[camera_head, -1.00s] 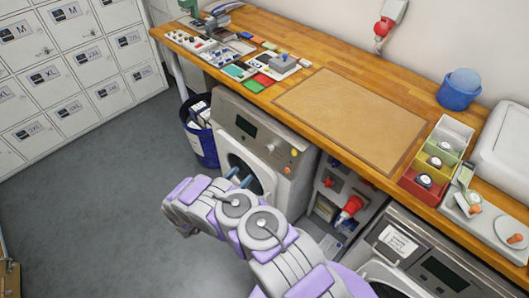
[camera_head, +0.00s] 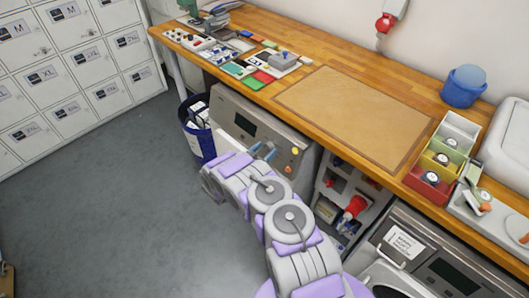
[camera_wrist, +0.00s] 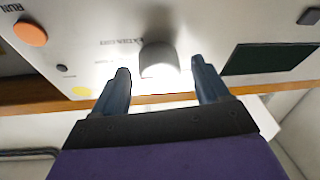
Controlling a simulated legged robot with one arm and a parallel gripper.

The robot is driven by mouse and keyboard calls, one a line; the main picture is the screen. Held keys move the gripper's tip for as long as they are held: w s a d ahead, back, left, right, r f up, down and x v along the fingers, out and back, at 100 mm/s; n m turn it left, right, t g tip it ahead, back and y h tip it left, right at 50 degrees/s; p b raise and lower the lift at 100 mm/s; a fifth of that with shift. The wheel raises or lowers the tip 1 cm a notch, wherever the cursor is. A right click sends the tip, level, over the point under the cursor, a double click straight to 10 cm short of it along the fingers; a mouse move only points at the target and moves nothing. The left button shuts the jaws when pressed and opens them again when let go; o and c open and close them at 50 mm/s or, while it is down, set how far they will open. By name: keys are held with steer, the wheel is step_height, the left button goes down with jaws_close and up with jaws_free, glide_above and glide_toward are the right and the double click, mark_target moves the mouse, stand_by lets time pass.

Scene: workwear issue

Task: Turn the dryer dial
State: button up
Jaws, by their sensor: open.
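The dryer (camera_head: 222,108) stands under the wooden counter at left centre in the head view, with a grey front panel. In the wrist view its round grey dial (camera_wrist: 158,56) sticks out from the panel, with "EXTRA DRY" printed beside it. My gripper (camera_wrist: 160,65) is open, one blue finger on each side of the dial, with a gap on both sides. In the head view my gripper (camera_head: 263,151) is at the dryer's panel, and my arm covers the dryer door and most of its lower front.
An orange RUN button (camera_wrist: 30,33), a yellow button (camera_wrist: 82,91) and a dark display (camera_wrist: 268,58) sit on the panel around the dial. A blue bin (camera_head: 199,140) stands left of the dryer. A red plug (camera_head: 355,206) is to the right. The floor at left is clear.

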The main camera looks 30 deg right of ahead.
steer(key=shift+w+d, duration=0.1)
steer(key=c, duration=1)
steer(key=shift+c, duration=0.2)
steer(key=shift+r+n+p, duration=0.1)
steer(key=shift+n+p, duration=0.2)
steer(key=shift+n, duration=0.2)
steer(key=n+t+y+p, duration=0.1)
steer(key=n, duration=0.2)
steer(key=shift+r+p, duration=0.1)
steer(key=shift+p, duration=0.2)
steer(key=n+y+p, duration=0.1)
steer(key=n, duration=0.2)
steer(key=n+y+p, duration=0.1)
steer(key=n, duration=0.3)
steer(key=shift+r+t, duration=0.1)
steer(key=shift+t, duration=0.2)
steer(key=n+y+p, duration=0.1)
steer(key=n, duration=0.1)
steer(key=n+y+p, duration=0.1)
steer(key=n+p, duration=0.1)
steer(key=n, duration=0.1)
steer(key=shift+r+n+p, duration=0.1)
steer(key=shift+n+p, duration=0.2)
steer(key=shift+w+n+g+y+p, duration=0.1)
steer(key=shift+n+g+y+p, duration=0.45)
steer(key=shift+n, duration=0.75)
